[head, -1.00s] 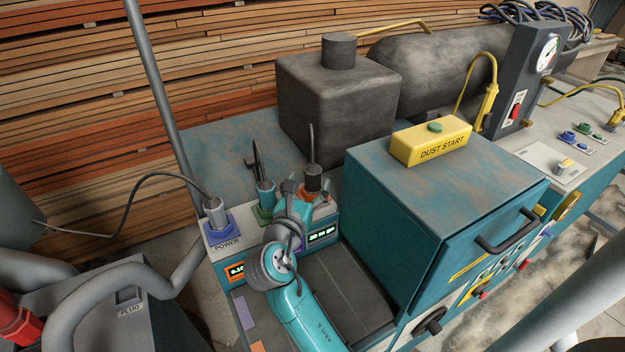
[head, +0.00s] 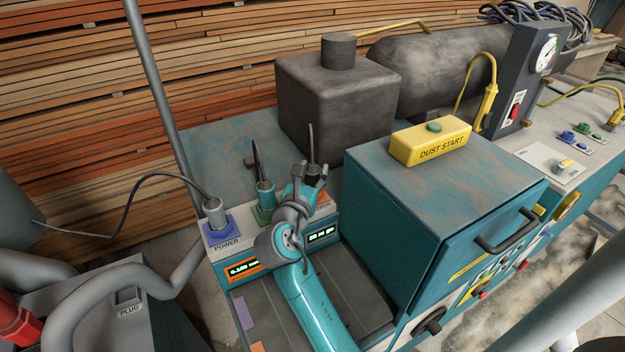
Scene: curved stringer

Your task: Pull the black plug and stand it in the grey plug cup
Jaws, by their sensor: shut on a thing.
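The black plug (head: 312,171) stands upright in the orange-marked socket at the right end of the socket panel, its dark cable rising above it. My gripper (head: 312,170) is around the black plug and shut on it; fingers and wrist hide most of the plug and its socket. The grey plug cup (head: 128,296), labelled PLUG, is a square opening on the grey box at the lower left, well apart from my gripper. No plug shows in it.
A grey plug (head: 215,213) sits in the blue POWER socket, its cable trailing left. A teal plug (head: 264,193) stands in the green socket close left of my gripper. The teal cabinet (head: 450,215) is to the right, a grey pole (head: 163,95) behind left.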

